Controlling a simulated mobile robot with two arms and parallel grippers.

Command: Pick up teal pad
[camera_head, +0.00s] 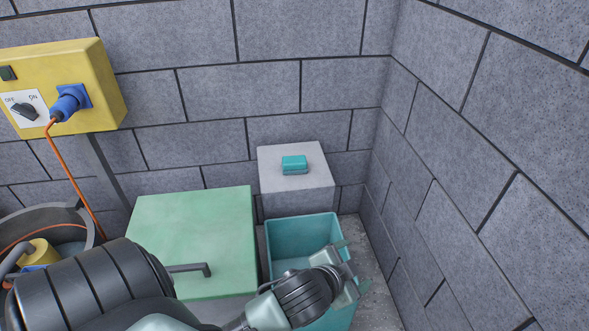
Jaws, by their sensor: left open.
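The teal pad (294,165) is a small block lying flat on top of a grey concrete block (275,179) in the corner. My left gripper (350,268) is open and empty, over the right side of the teal bin (276,248). It is in front of and below the pad, and apart from it. The left arm hides part of the bin. My right gripper is not in view.
A green-lidded box (195,235) with a dark handle stands left of the bin. A yellow switch box (75,75) with a blue plug (70,102) and orange cable is at the left. A round tub (45,222) stands below it. Grey block walls close the corner at the back and right.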

